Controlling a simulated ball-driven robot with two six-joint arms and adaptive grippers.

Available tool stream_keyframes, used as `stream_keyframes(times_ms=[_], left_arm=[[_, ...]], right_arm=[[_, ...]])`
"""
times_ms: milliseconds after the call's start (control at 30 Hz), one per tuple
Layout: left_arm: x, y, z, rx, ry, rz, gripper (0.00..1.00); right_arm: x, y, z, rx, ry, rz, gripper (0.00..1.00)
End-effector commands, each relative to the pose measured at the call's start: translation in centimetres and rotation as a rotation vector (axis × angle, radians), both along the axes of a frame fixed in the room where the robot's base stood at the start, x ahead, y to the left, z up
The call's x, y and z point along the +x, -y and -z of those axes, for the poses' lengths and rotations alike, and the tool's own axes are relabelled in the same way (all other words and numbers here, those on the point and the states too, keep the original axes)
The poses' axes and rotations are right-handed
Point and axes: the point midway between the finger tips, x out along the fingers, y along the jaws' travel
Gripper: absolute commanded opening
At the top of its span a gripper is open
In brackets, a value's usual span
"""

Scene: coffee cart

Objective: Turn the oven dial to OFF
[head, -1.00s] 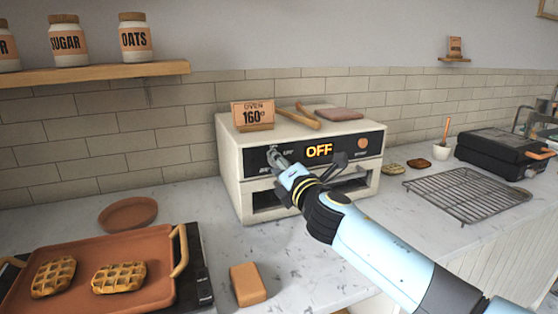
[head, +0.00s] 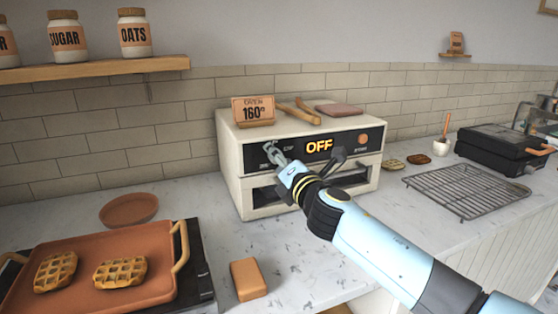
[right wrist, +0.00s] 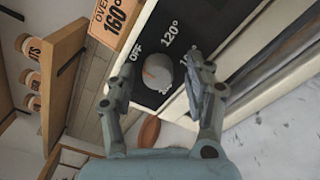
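The cream oven (head: 235,160) stands on the counter. Its lit display (head: 319,146) reads OFF. My right gripper (head: 268,152) is at the left end of the black control panel and hides the dial in the head view. In the right wrist view the round grey dial (right wrist: 158,72) with an orange mark is on the panel, with OFF and 120° printed near it. The right gripper (right wrist: 165,72) is open, with its two fingers apart on either side of the dial; I cannot tell whether they touch it. My left gripper is out of view.
An oven sign reading 160° (head: 254,110), wooden tongs (head: 300,112) and a folded cloth (head: 340,109) lie on the oven. A tray (head: 100,250) with waffles is at lower left. A wire rack (head: 465,190) and a black grill (head: 500,150) are at right.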

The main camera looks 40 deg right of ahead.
Motion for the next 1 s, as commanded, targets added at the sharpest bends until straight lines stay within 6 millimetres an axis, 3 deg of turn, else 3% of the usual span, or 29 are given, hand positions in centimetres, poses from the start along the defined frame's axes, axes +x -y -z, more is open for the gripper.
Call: stream_keyframes(times_ms=[267, 700, 1000], left_arm=[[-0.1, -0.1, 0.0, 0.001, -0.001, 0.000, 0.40], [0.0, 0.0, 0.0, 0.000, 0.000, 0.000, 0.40], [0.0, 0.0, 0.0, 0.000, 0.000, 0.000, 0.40]], right_arm=[[-0.8, -0.2, 0.0, 0.000, 0.000, 0.000, 0.53], [-9.5, -2.0, 0.3, -0.001, -0.001, -0.002, 0.53], [-11.8, -2.5, 0.2, 0.000, 0.001, 0.000, 0.53]])
